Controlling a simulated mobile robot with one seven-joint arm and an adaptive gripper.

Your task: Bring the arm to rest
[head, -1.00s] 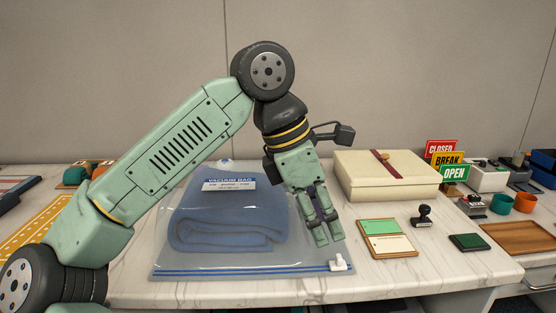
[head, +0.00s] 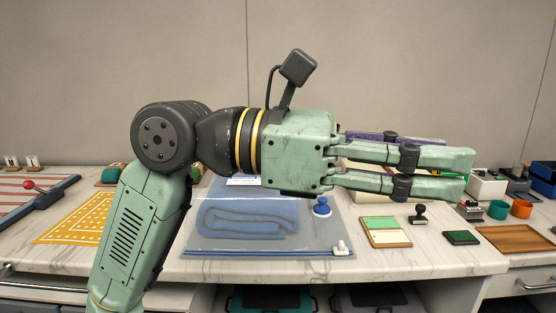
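My gripper (head: 468,174) is raised above the counter and lies level, its fingers pointing right. Two green fingers show side by side, with a purple part behind them. Nothing shows held in it, but the spacing of the fingers in depth cannot be told. My arm rises from the bottom left, bends at a dark joint and runs right to the gripper. The clear vacuum bag (head: 315,240) lies flat on the counter below, with a folded blue cloth (head: 245,221) inside. A round blue cap (head: 321,207) and a white slider (head: 341,249) show on the bag.
The marble counter (head: 420,262) carries a green-and-cream card tray (head: 386,232), a black stamp (head: 418,215), a green ink pad (head: 461,238) and a wooden tray (head: 515,239). A yellow mat (head: 75,219) lies at left. My gripper hides most of the cream box (head: 365,196) and the signs.

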